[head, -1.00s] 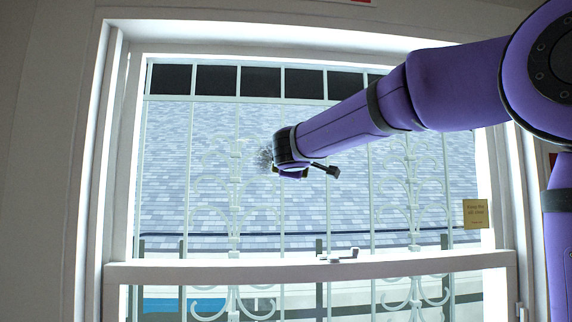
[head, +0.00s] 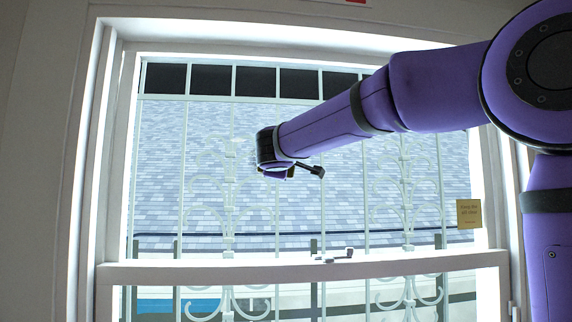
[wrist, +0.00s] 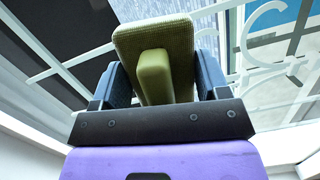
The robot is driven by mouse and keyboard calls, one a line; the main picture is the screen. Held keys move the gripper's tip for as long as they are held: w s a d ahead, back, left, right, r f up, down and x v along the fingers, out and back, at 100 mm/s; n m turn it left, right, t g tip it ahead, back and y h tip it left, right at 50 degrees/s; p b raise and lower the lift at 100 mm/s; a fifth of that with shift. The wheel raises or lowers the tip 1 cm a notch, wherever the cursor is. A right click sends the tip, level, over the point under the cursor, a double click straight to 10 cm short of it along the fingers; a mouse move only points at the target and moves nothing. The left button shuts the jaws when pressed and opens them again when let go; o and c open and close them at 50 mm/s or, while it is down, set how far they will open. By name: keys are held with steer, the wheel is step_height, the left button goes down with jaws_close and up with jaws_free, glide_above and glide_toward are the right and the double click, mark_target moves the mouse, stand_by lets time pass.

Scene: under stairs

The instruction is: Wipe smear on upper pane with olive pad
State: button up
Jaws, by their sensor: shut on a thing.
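The upper pane (head: 200,150) fills the middle of the head view, with white bars and scrollwork behind it. My gripper (head: 273,158) is at the pane, left of its middle. In the wrist view, my gripper (wrist: 162,80) is shut on the light green handle of the olive pad (wrist: 183,32), whose ribbed slab points away toward the window. Whether the pad touches the glass I cannot tell. No smear shows on the visible glass; the glass right behind my gripper is hidden.
A white sash rail (head: 200,272) with a latch (head: 338,257) runs below the upper pane. A small tan note (head: 469,213) is at the pane's lower right. The white frame (head: 92,190) bounds the window on the left. Pane left of my gripper is unobstructed.

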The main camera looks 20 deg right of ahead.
mark_target(253, 154)
steer(key=shift+w+a, duration=0.4)
steer(key=shift+a, duration=0.75)
steer(key=shift+w+a, duration=0.4)
steer(key=shift+a, duration=0.75)
steer(key=shift+w+a, duration=0.4)
steer(key=shift+a, duration=0.75)
steer(key=shift+r, duration=1.45)
steer(key=shift+s+d, duration=0.35)
steer(key=shift+d, duration=0.55)
steer(key=shift+s+d, duration=0.35)
steer(key=shift+d, duration=0.55)
steer(key=s+d, duration=0.2)
steer(key=d, duration=0.5)
steer(key=shift+a, duration=0.15)
steer(key=shift+w+a, duration=0.35)
steer(key=shift+a, duration=0.8)
steer(key=shift+w+a, duration=0.35)
steer(key=shift+a, duration=0.85)
steer(key=shift+w+a, duration=0.35)
steer(key=shift+a, duration=0.8)
steer(key=shift+w+a, duration=0.35)
steer(key=shift+a, duration=0.5)
steer(key=shift+w+a, duration=0.3)
steer(key=shift+a, duration=0.5)
steer(key=shift+s, duration=0.1)
